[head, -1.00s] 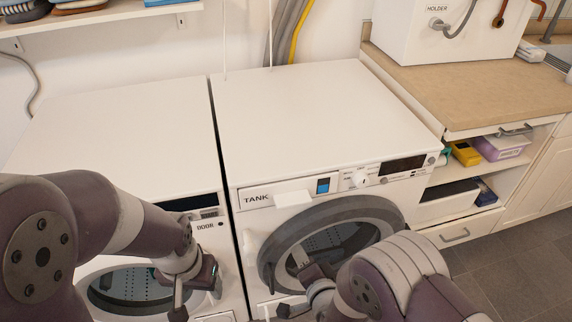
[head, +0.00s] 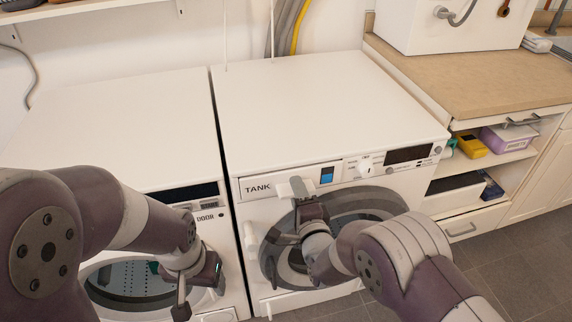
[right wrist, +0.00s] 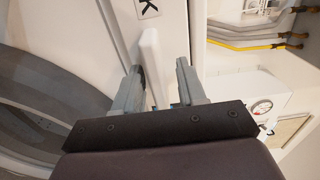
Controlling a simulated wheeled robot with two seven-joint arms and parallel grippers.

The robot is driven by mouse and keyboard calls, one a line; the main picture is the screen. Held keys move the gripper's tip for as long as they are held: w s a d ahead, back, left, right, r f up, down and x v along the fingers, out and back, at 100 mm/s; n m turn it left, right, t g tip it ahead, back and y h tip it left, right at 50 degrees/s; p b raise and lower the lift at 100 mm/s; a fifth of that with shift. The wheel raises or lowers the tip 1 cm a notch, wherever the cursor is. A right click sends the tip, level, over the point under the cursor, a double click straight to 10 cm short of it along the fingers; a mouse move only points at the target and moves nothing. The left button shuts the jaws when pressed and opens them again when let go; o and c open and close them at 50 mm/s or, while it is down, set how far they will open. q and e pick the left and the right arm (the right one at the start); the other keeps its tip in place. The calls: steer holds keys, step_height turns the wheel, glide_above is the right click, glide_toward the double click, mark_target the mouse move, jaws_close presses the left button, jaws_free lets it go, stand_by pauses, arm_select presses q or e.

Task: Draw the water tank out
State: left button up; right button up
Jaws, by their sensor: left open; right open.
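The water tank drawer front (head: 257,188), marked TANK, sits flush in the upper left of the right-hand machine's front. Its white handle (right wrist: 150,55) shows in the right wrist view, reaching between the two fingers of my right gripper (right wrist: 158,78). The fingers are open around it; I cannot tell whether either touches it. In the head view my right gripper (head: 298,188) is at the handle, partly covering it. My left gripper (head: 200,290) is open and empty in front of the left-hand machine's round door.
The right-hand machine (head: 310,110) has a round grey door (head: 375,205) below the tank, behind my right arm. A counter (head: 470,85) and open shelves stand further right.

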steer(key=shift+r, duration=0.1)
jaws_close()
steer(key=shift+w+r, duration=0.1)
steer(key=shift+r, duration=0.1)
steer(key=shift+s+d, duration=0.1)
steer(key=shift+s, duration=0.25)
steer(key=shift+s+p, duration=0.25)
steer(key=shift+p, duration=0.1)
